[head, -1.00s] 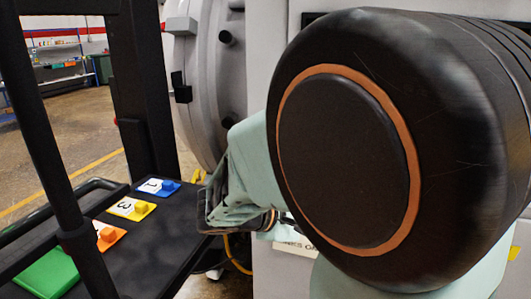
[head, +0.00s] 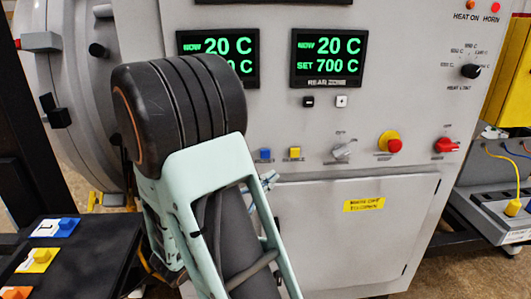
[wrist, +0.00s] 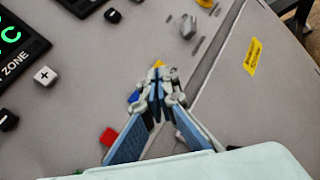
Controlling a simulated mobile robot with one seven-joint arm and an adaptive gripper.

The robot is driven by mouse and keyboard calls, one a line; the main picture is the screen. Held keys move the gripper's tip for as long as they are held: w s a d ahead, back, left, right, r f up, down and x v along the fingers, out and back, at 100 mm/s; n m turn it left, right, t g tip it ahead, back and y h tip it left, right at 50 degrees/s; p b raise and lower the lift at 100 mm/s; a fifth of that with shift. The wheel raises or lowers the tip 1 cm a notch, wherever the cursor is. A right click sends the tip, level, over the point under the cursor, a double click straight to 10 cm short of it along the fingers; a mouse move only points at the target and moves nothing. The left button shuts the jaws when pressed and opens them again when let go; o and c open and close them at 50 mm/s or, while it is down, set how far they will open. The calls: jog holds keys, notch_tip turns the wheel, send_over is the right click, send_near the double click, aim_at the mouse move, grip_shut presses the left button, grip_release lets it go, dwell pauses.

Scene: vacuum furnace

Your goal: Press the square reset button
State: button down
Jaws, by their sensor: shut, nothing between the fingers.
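A blue square button (head: 265,154) sits on the grey furnace panel, below the displays. The small label under it is blurred and seems to read RESET. A yellow square button (head: 294,153) is just to its right. My gripper (head: 270,179) shows partly from behind my arm, just below the blue button. In the wrist view my gripper (wrist: 160,92) is shut and empty, its tips close to the blue button (wrist: 133,97) and the yellow button (wrist: 158,64). A red square piece (wrist: 108,136) lies beyond the left finger. I cannot tell whether the tips touch the panel.
A grey knob (head: 342,151), a red stop button on a yellow base (head: 390,143) and a red switch (head: 445,145) run rightward along the panel. A black shelf (head: 85,255) with coloured numbered blocks stands at the lower left.

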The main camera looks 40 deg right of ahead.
aim_at(265, 154)
jog(key=shift+w, duration=0.15)
jog(key=shift+w+d, duration=0.75)
jog(key=shift+w, duration=0.45)
jog(key=shift+w+d, duration=0.8)
jog(key=shift+w, duration=0.4)
jog(key=shift+w+d, duration=0.75)
jog(key=shift+w, duration=0.45)
jog(key=shift+w, duration=0.15)
jog(key=shift+w+d, duration=0.2)
jog(key=shift+w, duration=0.05)
jog(key=shift+w+d, duration=0.25)
jog(key=shift+w, duration=0.1)
jog(key=shift+s+a, duration=0.45)
jog(key=shift+s, duration=0.3)
jog(key=shift+b, duration=0.3)
